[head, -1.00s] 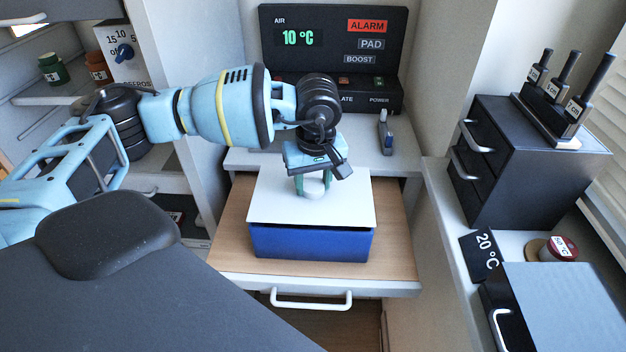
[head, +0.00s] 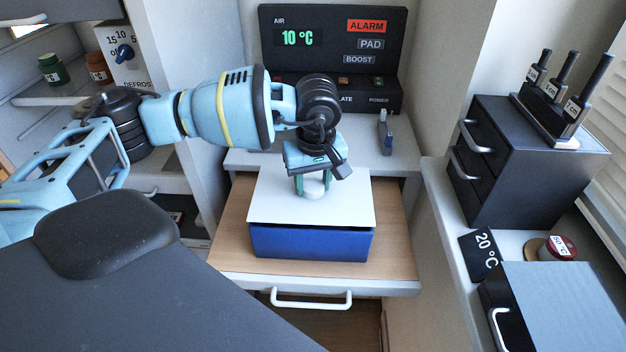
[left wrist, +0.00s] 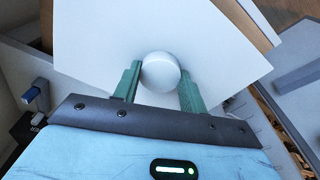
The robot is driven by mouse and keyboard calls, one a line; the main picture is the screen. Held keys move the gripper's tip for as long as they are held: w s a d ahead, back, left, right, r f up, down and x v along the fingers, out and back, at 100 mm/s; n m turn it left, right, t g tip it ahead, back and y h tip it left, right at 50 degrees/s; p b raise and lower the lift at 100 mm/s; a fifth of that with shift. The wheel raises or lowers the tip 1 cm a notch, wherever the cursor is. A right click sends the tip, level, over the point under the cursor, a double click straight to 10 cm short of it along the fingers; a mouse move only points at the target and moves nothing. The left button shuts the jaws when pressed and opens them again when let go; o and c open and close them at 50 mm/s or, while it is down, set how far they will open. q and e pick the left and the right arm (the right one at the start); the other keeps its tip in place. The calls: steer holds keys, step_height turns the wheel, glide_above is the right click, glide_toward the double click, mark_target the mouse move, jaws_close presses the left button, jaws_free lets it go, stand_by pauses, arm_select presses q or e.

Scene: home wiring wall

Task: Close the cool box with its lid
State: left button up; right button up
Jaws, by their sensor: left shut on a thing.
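The blue cool box (head: 312,243) stands on the wooden pull-out shelf below the control panel. Its white lid (head: 275,205) lies over the top of the box and covers the opening; a thin dark line shows between lid and box at the front. My left gripper (head: 313,188) is above the lid, shut on its round white knob (left wrist: 160,72). In the left wrist view the green fingers (left wrist: 158,88) are on either side of the knob, over the white lid. Whether the lid is fully seated cannot be told. My right gripper is not in view.
A black panel (head: 334,50) showing 10 °C and ALARM stands behind. A small grey and blue item (head: 385,133) is on the ledge to the right. A dark drawer cabinet (head: 530,165) stands at the right. The wooden shelf (head: 393,235) is bare around the box.

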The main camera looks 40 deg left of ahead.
mark_target(314, 189)
arm_select(q)
steer(key=shift+f, duration=0.9)
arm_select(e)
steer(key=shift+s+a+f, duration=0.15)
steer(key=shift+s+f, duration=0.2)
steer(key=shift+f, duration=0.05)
arm_select(q)
steer(key=o, duration=1.1)
steer(key=shift+c, duration=0.2)
steer(key=shift+r, duration=0.1)
steer(key=r, duration=0.7)
steer(key=shift+s+d+r+b, duration=0.3)
steer(key=shift+d+b, duration=0.05)
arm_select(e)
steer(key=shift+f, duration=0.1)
